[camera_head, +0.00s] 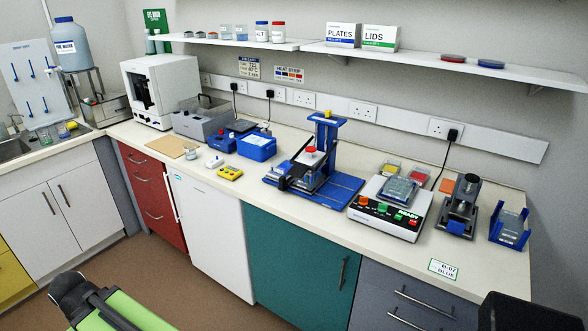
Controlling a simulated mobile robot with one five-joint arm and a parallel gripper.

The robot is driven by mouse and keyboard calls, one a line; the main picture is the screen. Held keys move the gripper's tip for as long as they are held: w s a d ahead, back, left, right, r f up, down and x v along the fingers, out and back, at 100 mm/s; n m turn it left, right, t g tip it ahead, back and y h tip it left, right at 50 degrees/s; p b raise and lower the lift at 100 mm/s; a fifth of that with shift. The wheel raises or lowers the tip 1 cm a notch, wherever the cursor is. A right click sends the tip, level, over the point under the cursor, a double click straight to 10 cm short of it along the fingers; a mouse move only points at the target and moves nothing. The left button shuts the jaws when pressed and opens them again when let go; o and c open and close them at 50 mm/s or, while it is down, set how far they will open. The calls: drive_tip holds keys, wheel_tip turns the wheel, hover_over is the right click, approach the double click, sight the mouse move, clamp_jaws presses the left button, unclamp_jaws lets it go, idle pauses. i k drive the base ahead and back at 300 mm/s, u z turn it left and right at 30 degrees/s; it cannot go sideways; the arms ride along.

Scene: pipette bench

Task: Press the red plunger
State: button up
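The red plunger (310,150) is a small red cap on a white round top. It sits at the middle of a blue and dark stand (326,135) on the bench. The stand has a tall blue post with a yellow knob on top, and its blue base plate (335,194) lies flat. A dark arm-like part of the stand slants down to the left below the plunger. No gripper fingers show.
A white device (390,214) with coloured buttons stands right of the stand. A shelf (440,66) runs above the bench. The floor in front of the cabinets is clear.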

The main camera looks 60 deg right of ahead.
sight(311, 149)
drive_tip(key=z, duration=1.95)
drive_tip(key=k, duration=0.3)
drive_tip(key=z, duration=0.05)
drive_tip(key=i, duration=0.3)
drive_tip(key=z, duration=0.05)
